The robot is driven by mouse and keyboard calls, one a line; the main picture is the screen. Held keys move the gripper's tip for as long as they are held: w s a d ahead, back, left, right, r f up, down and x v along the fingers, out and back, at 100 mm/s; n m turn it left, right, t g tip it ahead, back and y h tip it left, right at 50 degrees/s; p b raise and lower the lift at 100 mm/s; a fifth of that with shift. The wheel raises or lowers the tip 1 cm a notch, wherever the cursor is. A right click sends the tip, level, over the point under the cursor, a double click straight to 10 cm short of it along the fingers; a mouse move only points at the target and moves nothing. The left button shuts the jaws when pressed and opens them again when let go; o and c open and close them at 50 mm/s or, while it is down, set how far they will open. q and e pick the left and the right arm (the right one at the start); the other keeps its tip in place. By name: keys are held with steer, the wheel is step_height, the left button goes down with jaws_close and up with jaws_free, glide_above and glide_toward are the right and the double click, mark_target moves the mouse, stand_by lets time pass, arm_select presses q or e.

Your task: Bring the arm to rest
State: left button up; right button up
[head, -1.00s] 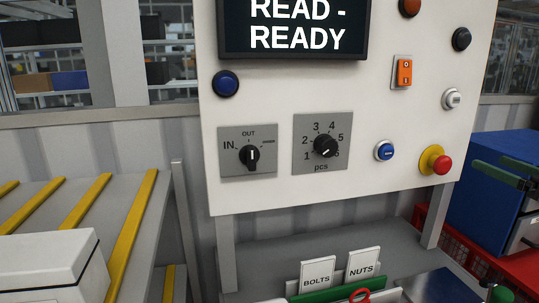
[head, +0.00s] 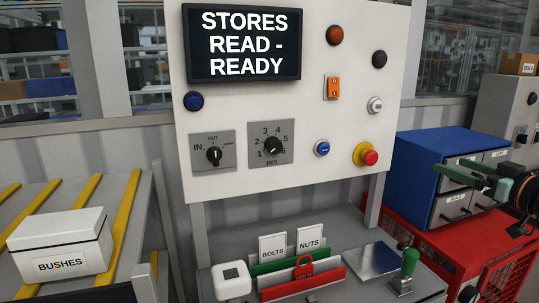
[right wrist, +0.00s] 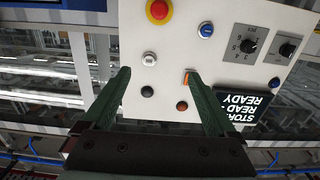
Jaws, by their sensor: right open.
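My right gripper (head: 450,165) reaches in from the right edge in the head view, in front of the blue drawer unit (head: 425,160). Its two green fingers are apart with nothing between them. In the right wrist view the open fingers (right wrist: 160,72) point toward the white control panel (right wrist: 215,60), which appears upside down. I cannot tell the exact gap between fingers and panel. My left gripper is not in view.
A screen (head: 242,43) on the panel reads "STORES READ - READY". Below it are knobs and buttons, with a red emergency button (head: 370,157). A bushes box (head: 60,250) stands left. Card holders, a green-handled stamp (head: 408,265) and a red crate (head: 450,255) stand below.

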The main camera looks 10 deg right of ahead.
steer(key=s+a+f+n+g, duration=0.15)
steer(key=a+f+g, duration=0.4)
steer(key=f, duration=0.85)
steer(key=s+a+f+g, duration=0.2)
steer(key=a+f, duration=0.7)
steer(key=f, duration=0.6)
steer(key=s+a+f+g, duration=0.4)
steer(key=s+a+f, duration=0.6)
steer(key=s+a+f+g+h, duration=0.1)
steer(key=s+a+f+g, duration=0.1)
steer(key=s+a, duration=0.8)
arm_select(q)
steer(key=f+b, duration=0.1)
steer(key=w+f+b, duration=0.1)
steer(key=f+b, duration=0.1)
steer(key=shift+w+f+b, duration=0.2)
steer(key=shift+b, duration=0.1)
arm_select(e)
step_height(320, 180, down, 15)
steer(key=w+a+t+y, duration=0.1)
steer(key=w+a+t, duration=0.1)
steer(key=t, duration=0.3)
steer(key=shift+w+a+r+m+y, duration=0.2)
steer(key=shift+w+m+y, duration=0.1)
steer(key=shift+m+y, duration=0.1)
